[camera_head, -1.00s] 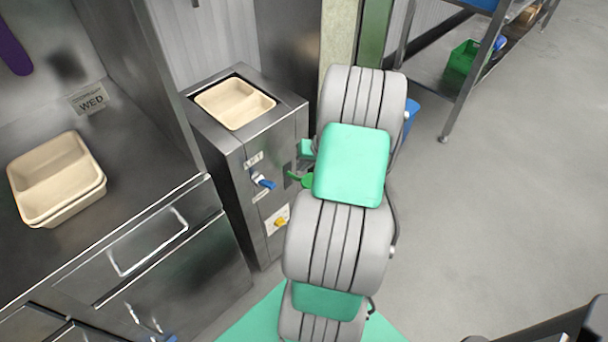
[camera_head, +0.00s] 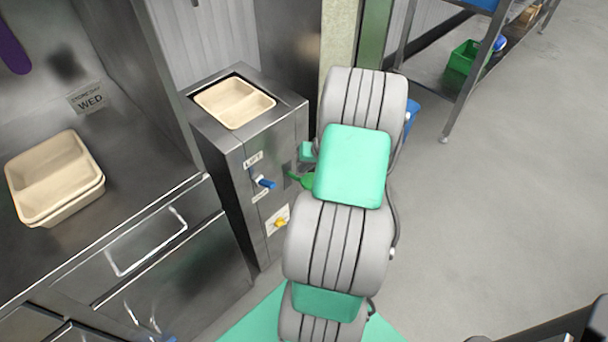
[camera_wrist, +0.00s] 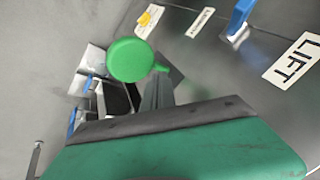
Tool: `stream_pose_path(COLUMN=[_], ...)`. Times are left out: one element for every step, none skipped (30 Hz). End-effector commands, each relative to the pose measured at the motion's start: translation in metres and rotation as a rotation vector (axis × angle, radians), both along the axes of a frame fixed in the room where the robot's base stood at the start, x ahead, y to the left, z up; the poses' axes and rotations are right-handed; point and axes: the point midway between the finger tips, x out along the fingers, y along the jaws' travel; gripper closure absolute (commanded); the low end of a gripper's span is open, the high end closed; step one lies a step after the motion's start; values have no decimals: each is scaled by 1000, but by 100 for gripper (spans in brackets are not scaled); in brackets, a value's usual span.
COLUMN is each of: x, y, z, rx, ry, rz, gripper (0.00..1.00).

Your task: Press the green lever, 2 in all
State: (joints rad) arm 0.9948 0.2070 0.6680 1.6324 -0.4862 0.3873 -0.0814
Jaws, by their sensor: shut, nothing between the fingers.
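The green lever (camera_head: 302,181) sticks out from the front of a steel dispenser cabinet (camera_head: 222,158), partly hidden behind my arm. In the wrist view the lever's round green knob (camera_wrist: 130,60) is large and close, with its short stem on the right. My gripper (camera_wrist: 158,88) is shut and empty, its grey fingers just below the knob and stem in that picture. I cannot tell whether they touch the lever. In the head view my arm hides most of the gripper.
A blue lever (camera_head: 265,183) and a yellow knob (camera_head: 280,223) sit on the same cabinet front. More stacked trays (camera_head: 55,178) stand on the left counter. Open floor lies to the right.

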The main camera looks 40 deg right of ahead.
Motion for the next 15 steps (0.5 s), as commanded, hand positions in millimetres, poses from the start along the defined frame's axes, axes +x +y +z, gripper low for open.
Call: stream_pose_path(x=[0,-1,-1,-1,-1,-1,-1,-1,-1,-2,-2,-2,-2,-2,-2], y=[0,0,0,0,0,0,0,0,0,0,0,0,0,0,0], z=[-1,-2,-2,-2,-3,-3,-4,-4,-4,-5,-5,-6,-6,-7,-7], rx=[0,0,0,0,0,0,0,0,1,1,1,1,1,1,1], ry=[0,0,0,0,0,0,0,0,1,1,1,1,1,1,1], rz=[0,0,0,-1,-1,-1,-1,-1,-1,-1,-1,-1,-1,-1,-1], gripper=[100,100,100,100,100,100,100,100,100,100,100,100,100,100,100])
